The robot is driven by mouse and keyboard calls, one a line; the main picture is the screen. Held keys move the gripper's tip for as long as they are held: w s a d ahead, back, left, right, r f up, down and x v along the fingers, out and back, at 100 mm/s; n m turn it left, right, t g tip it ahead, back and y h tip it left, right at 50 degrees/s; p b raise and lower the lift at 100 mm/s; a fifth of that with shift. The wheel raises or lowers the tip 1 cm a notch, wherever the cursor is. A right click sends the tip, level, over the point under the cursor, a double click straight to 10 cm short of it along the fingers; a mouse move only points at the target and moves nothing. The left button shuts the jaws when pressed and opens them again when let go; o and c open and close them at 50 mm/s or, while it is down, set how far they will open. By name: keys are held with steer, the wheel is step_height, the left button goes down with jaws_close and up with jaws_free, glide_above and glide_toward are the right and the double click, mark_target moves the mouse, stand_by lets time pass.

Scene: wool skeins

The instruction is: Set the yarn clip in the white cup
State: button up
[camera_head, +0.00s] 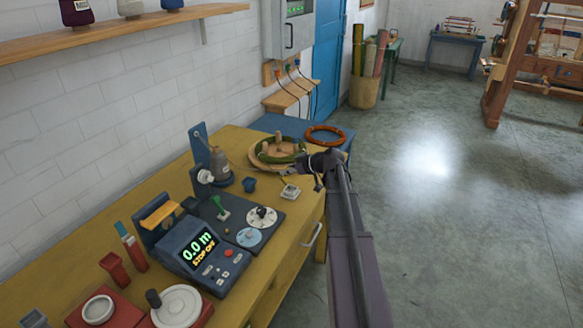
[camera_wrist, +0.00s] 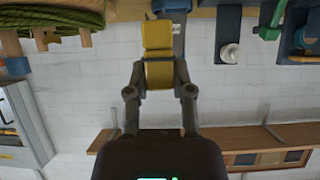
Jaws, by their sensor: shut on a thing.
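In the wrist view, my gripper (camera_wrist: 159,68) is shut on a yellow piece (camera_wrist: 158,76), which I take to be the yarn clip. It sits between the two fingertips. In the head view, my gripper (camera_head: 320,163) is above the far right end of the table, beside the wooden pegged ring, and the clip cannot be made out there. A white, round, open-topped vessel (camera_head: 98,309), likely the white cup, stands on a red base at the near left of the table, well away from my gripper.
A green skein (camera_head: 283,152) lies on the pegged ring. A wall shelf (camera_head: 120,37) runs above. Open floor lies right.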

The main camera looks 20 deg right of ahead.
steer(key=shift+w+d, duration=0.35)
steer(key=shift+d, duration=0.2)
steer(key=shift+w+d, duration=0.3)
steer(key=shift+d, duration=0.2)
steer(key=shift+f, duration=0.15)
steer(key=shift+f+b, duration=3.05)
steer(key=shift+b, duration=0.15)
steer(key=o, duration=0.9)
steer(key=shift+r, duration=0.15)
